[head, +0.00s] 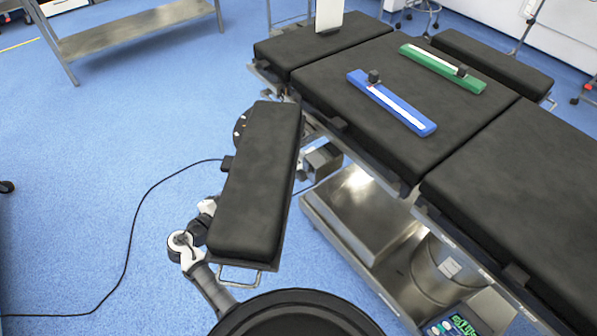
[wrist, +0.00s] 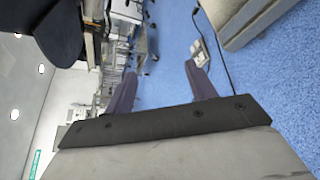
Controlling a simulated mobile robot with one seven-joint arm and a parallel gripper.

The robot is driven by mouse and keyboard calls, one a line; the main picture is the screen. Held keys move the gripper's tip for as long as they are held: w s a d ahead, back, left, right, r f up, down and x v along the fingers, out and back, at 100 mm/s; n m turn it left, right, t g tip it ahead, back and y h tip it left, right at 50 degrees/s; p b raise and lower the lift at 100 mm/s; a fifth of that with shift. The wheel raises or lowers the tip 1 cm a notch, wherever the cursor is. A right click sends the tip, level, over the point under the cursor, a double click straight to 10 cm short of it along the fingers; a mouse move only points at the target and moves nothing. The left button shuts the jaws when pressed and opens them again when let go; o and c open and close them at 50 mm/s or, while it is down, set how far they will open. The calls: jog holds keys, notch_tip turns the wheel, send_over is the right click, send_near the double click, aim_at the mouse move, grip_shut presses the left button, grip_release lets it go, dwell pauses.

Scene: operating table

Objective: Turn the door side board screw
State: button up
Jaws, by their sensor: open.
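The black padded side board (head: 255,180) angles out from the near left side of the operating table (head: 385,90) in the head view. A metal clamp block (head: 322,160) sits between the board and the table. I cannot make out the screw for certain in either view. My arm (head: 185,245) passes behind the board, which hides my gripper there. In the wrist view my gripper (wrist: 160,70) shows two dark fingers spread wide apart. It is open, with nothing between the fingers. A dark padded part (wrist: 45,25) fills the top left corner of the wrist view.
A steel cart (head: 130,28) stands at the back left. A black cable (head: 140,210) runs over the blue floor. The floor left of the board is otherwise clear.

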aim_at(299, 177)
jog(key=s+d+r+m+g+h, duration=0.2)
jog(key=s+d+r+h, duration=0.25)
jog(key=d+h, duration=0.2)
jog(key=x, duration=0.4)
jog(key=p+x, duration=0.1)
jog(key=x, duration=0.4)
jog(key=p+x, duration=0.1)
jog(key=x, duration=0.4)
jog(key=shift+w+r, duration=0.2)
jog(key=shift+r, duration=0.05)
jog(key=c, duration=1)
jog(key=shift+f+m, duration=0.1)
jog(key=shift+m, duration=0.2)
jog(key=m+b, duration=0.3)
jog(key=shift+f, duration=0.15)
jog(key=m+b, duration=0.3)
jog(key=shift+m+b, duration=0.35)
jog(key=shift+m, duration=0.05)
jog(key=shift+r, duration=0.2)
